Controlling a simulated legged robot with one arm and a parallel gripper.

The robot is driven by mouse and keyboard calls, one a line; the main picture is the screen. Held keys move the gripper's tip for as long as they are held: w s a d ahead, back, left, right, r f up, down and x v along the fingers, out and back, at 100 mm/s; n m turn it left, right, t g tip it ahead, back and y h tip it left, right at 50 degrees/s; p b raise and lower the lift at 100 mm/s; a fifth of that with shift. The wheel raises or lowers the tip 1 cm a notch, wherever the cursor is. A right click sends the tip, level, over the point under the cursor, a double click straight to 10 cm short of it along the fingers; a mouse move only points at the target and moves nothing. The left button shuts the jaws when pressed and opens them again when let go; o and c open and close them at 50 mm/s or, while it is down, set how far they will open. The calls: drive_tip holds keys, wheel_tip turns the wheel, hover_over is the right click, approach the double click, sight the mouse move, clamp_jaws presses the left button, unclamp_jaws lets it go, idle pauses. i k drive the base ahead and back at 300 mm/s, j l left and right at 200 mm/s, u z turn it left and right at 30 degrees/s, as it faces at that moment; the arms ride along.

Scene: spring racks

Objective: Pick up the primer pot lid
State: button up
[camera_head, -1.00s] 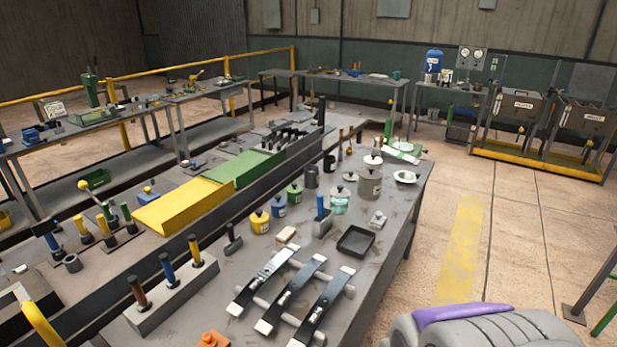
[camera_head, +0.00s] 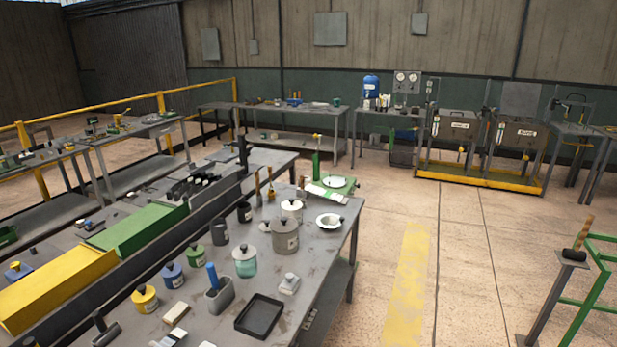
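Several lidded pots stand on the near grey bench (camera_head: 305,268). They include a large grey pot (camera_head: 285,239), a white pot (camera_head: 292,211), a pale teal jar (camera_head: 245,266), a green pot (camera_head: 196,260), a blue pot (camera_head: 173,277) and a yellow pot (camera_head: 146,300). A small pale disc with a knob (camera_head: 265,227), perhaps a loose lid, lies left of the grey pot. The labels are too small to tell which pot holds primer. My gripper is not in view.
A black tray (camera_head: 259,316), a grey holder with a blue handle (camera_head: 219,297) and a white bowl (camera_head: 329,220) share the bench. A green metal frame (camera_head: 590,276) stands at right. The floor between, with a yellow stripe (camera_head: 405,283), is clear.

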sight(265, 226)
drive_tip(key=i+l+z, duration=0.25)
drive_tip(key=i, duration=0.3)
drive_tip(key=i+l+z, duration=0.25)
drive_tip(key=i, duration=0.35)
drive_tip(key=i+l+z, duration=0.1)
drive_tip(key=i+z, duration=0.15)
drive_tip(key=i, duration=0.35)
drive_tip(key=i+u, duration=0.35)
drive_tip(key=i+l+u, duration=0.1)
drive_tip(key=i+u, duration=0.25)
drive_tip(key=i+l+u, duration=0.2)
drive_tip(key=i+u, duration=0.3)
drive_tip(key=u, duration=0.35)
drive_tip(key=i+u, duration=0.2)
drive_tip(key=u, duration=0.3)
drive_tip(key=i+l+u, duration=0.1)
drive_tip(key=u, duration=0.4)
drive_tip(key=i+l+u, duration=0.15)
drive_tip(key=u, duration=0.35)
drive_tip(key=i+l+u, duration=0.3)
drive_tip(key=u, duration=0.15)
